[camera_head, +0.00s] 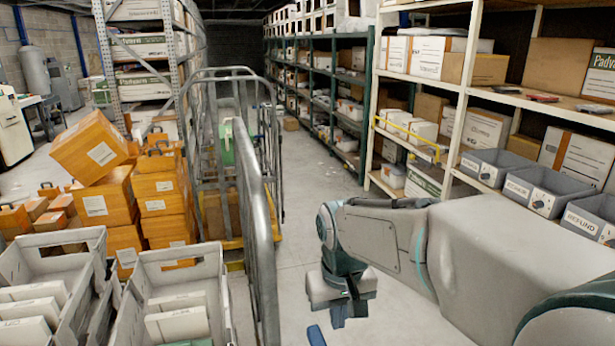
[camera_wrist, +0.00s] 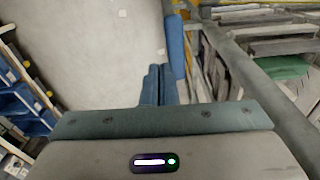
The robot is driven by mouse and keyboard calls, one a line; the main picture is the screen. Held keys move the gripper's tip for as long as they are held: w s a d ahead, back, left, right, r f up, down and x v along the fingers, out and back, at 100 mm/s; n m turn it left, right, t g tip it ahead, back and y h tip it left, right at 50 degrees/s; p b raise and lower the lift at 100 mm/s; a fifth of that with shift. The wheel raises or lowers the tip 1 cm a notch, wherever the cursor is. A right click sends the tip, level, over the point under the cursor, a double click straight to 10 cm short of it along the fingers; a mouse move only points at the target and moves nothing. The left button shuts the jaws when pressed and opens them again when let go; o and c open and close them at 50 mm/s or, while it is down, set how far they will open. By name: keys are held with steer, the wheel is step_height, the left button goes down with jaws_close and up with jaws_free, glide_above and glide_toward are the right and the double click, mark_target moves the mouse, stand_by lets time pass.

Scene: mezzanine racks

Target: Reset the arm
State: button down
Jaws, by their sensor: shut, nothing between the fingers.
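My arm reaches in from the right of the head view, with its forearm bent down at the wrist. My gripper (camera_head: 340,314) hangs pointing down over the pale floor, beside a grey metal cage rail. In the wrist view its two blue-grey fingers (camera_wrist: 158,84) lie together, shut, with nothing between them. It touches no shelf or box that I can see.
Left of my arm stands a cage trolley (camera_head: 262,215), close to the gripper. Grey totes (camera_head: 170,262) are at front left, stacked orange boxes (camera_head: 108,195) behind. A white rack (camera_head: 462,95) with grey bins (camera_head: 545,190) stands right. The aisle floor (camera_head: 308,195) is clear.

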steer(key=s+d+m+t, duration=0.2)
steer(key=s+d+t, duration=0.1)
steer(key=s+d, duration=0.6)
steer(key=shift+s+r+m, duration=0.25)
steer(key=shift+s+m, duration=0.05)
steer(key=shift+s, duration=0.55)
steer(key=shift+d, duration=0.1)
